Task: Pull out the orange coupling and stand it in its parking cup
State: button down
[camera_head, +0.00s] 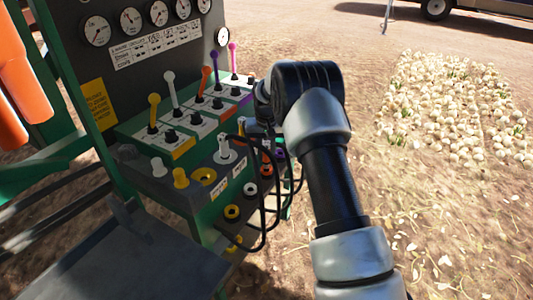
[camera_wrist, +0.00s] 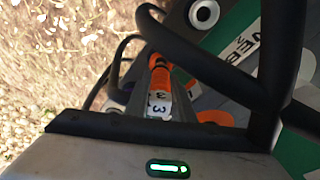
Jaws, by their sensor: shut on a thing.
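The orange coupling (camera_wrist: 159,79) shows in the wrist view with a white band marked 3. My gripper (camera_wrist: 160,88) is shut on it, with the dark fingers along its sides. An orange ring (camera_wrist: 214,117) lies to the right of the fingers. In the head view my arm and the hoses cover most of the gripper and the held coupling. An orange-ringed port (camera_head: 267,170) shows on the panel's lower front. I cannot tell whether the coupling's tip is inside a port, and I cannot pick out its parking cup.
Black hoses (camera_head: 264,225) loop in front of the panel and cross the wrist view closely. Upright levers (camera_head: 154,112) stand along the top. Open ground with onions (camera_head: 455,110) lies right.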

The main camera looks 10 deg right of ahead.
aim_at(266, 160)
jog(key=shift+f+b, duration=0.9)
jog(key=shift+f, duration=0.7)
dwell(1.0)
dwell(0.5)
jog(key=c, duration=1.4)
grip_release()
jog(key=shift+c, duration=0.2)
jog(key=shift+a, duration=0.1)
